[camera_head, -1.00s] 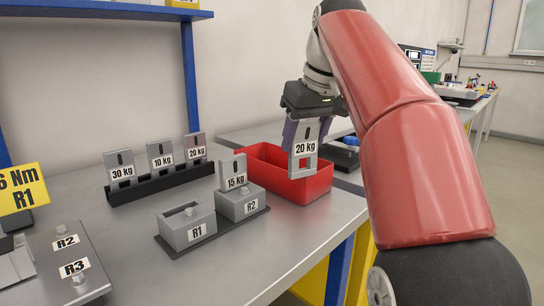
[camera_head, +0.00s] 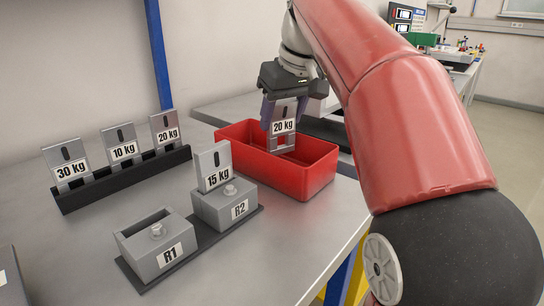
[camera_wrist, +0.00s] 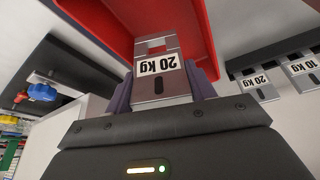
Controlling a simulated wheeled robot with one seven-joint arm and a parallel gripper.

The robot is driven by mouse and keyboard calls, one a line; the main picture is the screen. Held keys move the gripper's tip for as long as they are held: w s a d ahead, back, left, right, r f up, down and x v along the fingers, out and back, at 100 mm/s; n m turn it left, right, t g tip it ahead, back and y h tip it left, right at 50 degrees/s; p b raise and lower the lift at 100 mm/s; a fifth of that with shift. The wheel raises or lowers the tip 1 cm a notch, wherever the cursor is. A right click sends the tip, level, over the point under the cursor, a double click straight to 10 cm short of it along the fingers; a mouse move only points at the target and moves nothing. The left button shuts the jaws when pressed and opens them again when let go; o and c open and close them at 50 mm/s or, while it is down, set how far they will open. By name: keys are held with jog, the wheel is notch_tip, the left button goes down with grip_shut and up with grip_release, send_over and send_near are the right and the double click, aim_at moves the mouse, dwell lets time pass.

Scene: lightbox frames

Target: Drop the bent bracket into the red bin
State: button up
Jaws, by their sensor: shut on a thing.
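My gripper (camera_head: 284,114) is shut on a grey metal bracket (camera_head: 284,127) labelled "20 kg". The bracket hangs upright, with a slot above its label and a square opening below. The red bin (camera_head: 303,181) stands on the table beneath it. The bracket's lower end shows inside the outline of the bin's opening; I cannot tell whether it is below the rim. In the wrist view the bracket (camera_wrist: 160,90) sits between my purple fingers, with the red bin (camera_wrist: 205,30) behind it.
A black rack (camera_head: 125,177) holds plates marked 30 kg, 10 kg and 20 kg on the left. Grey blocks R1 (camera_head: 155,246) and R2 (camera_head: 226,206) stand in front of the bin's left side; a 15 kg plate (camera_head: 214,166) is at R2.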

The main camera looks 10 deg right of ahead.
jog(key=shift+f+b, duration=0.5)
jog(key=shift+f, duration=0.4)
jog(key=o, duration=1.2)
jog(key=shift+c, duration=0.2)
jog(key=shift+r, duration=0.1)
jog(key=p+v, duration=0.2)
jog(key=v, duration=0.5)
jog(key=shift+s+r, duration=0.15)
jog(key=shift+r, duration=0.15)
jog(key=shift+d, duration=0.1)
